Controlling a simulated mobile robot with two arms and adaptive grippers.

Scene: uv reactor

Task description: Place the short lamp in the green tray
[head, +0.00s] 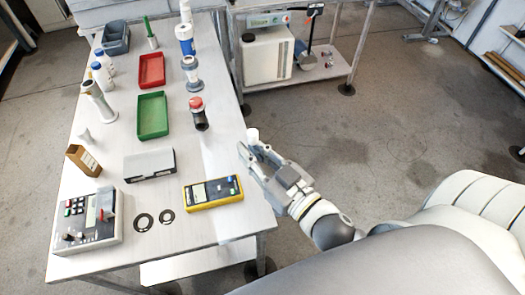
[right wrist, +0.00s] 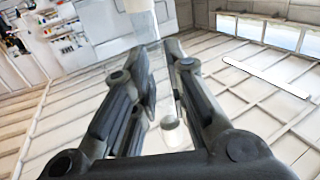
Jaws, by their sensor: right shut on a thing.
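The short lamp (right wrist: 172,132) is between the fingers of my right gripper (right wrist: 165,80); it looks like a clear tube with white ends. In the head view, my right gripper (head: 254,158) is beyond the table's right edge, over the floor, with a white end of the lamp (head: 253,135) showing above the fingertips. The fingers hide part of the lamp. The green tray (head: 153,116) lies empty on the table, to the left of my right gripper and apart from it. My left gripper is not in view.
The white table (head: 190,232) also bears a red tray (head: 151,70), a red-topped dark cylinder (head: 199,115), a grey-and-black box (head: 149,164) and a yellow meter (head: 213,193). The cylinder stands between the green tray and my right gripper. Several bottles stand at the left.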

